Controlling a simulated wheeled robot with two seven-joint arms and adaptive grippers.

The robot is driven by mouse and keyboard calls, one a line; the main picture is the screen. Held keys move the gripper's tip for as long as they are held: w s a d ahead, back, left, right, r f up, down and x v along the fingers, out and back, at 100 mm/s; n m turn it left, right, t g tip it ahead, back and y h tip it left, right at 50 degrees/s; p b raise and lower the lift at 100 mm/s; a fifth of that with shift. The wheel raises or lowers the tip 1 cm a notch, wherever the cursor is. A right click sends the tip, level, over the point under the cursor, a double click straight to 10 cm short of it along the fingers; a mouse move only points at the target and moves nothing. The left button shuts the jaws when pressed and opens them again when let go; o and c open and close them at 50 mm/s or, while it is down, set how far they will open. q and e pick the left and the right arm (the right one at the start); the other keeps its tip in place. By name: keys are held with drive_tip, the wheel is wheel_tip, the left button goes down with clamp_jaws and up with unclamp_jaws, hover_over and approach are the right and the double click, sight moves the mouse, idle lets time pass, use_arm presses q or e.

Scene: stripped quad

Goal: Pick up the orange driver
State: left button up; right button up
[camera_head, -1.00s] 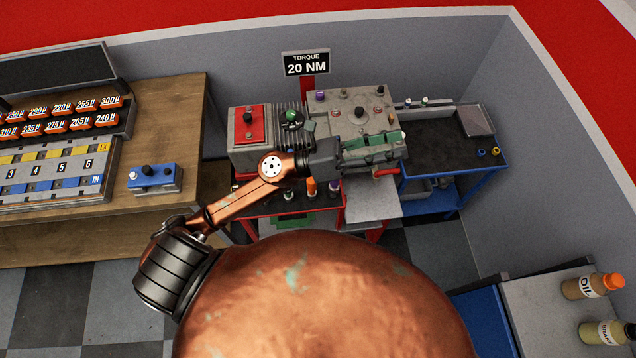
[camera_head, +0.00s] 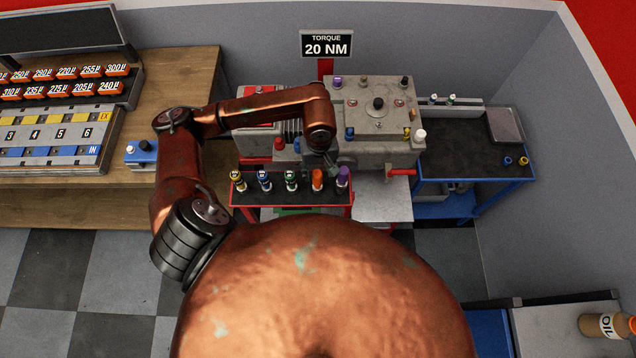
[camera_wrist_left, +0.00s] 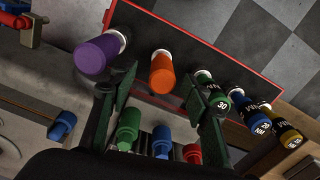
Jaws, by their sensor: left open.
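The orange driver (camera_head: 317,179) stands in the red-edged tool rack (camera_head: 290,198), between the green driver (camera_head: 291,181) and the purple driver (camera_head: 343,178). My left gripper (camera_head: 331,168) hangs just above and behind the rack, near the orange driver. In the left wrist view the open gripper (camera_wrist_left: 160,88) points at the rack. The orange driver (camera_wrist_left: 162,75) shows in the gap between its green fingers, with no clear contact. The purple driver (camera_wrist_left: 97,54) is outside the left finger, and the green driver is close to the right fingertip. My right gripper is not visible.
Blue (camera_head: 264,181) and yellow (camera_head: 238,182) drivers stand at the rack's left. Behind it is a grey machine block (camera_head: 375,120) with coloured knobs. A wooden bench (camera_head: 160,100) is left; a blue-framed dark table (camera_head: 465,145) is right.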

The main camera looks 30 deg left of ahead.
sight(318, 181)
use_arm(q)
drive_tip(key=shift+s+a+f+p, duration=0.1)
drive_tip(key=shift+f+p, duration=0.25)
drive_tip(key=shift+f, duration=1.45)
drive_tip(key=shift+a+f+p, duration=0.1)
drive_tip(key=shift+f+p, duration=0.25)
drive_tip(key=shift+f, duration=1.4)
clamp_jaws()
